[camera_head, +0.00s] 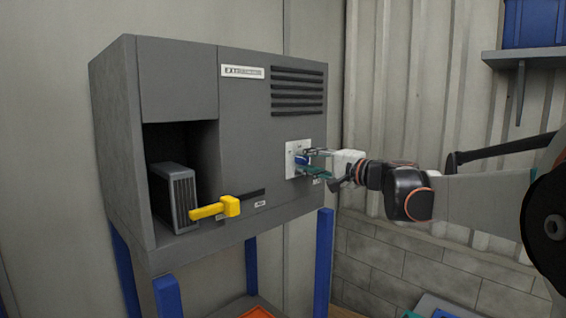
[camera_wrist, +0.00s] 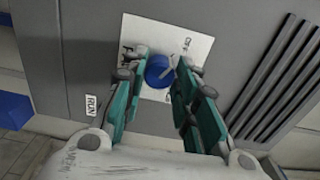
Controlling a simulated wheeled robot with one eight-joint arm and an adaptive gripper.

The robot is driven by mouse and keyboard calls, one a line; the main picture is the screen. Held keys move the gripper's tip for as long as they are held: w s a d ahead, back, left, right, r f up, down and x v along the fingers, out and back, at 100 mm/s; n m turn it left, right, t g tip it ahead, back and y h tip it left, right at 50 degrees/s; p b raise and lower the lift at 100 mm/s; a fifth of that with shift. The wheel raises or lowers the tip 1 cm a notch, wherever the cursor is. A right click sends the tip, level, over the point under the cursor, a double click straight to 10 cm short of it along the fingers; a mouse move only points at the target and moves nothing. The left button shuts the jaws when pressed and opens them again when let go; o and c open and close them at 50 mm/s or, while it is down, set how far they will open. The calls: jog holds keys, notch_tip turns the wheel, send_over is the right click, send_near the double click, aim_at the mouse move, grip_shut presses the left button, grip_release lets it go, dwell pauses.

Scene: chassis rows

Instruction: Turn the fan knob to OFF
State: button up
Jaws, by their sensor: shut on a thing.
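The fan knob is a round blue knob (camera_wrist: 159,70) on a white plate (camera_wrist: 193,45) on the cabinet front. In the head view the plate (camera_head: 291,148) is at the right end of the front face, and the blue knob (camera_head: 302,157) is partly hidden by my fingers. My gripper (camera_wrist: 159,80) faces the plate, with one green-padded finger on each side of the knob, shut on it. The markings on the plate are too small and turned to read, so I cannot tell which setting the knob points to.
The grey cabinet (camera_head: 240,130) stands on blue legs. A yellow handle (camera_head: 216,208) juts out at its lower front, left of my gripper. A grey finned unit (camera_head: 174,196) sits in the open bay. A shelf (camera_head: 524,54) with a blue bin is on the right wall.

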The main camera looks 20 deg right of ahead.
jog(key=shift+f, duration=0.1)
jog(key=o, duration=1.1)
jog(key=shift+c, duration=0.2)
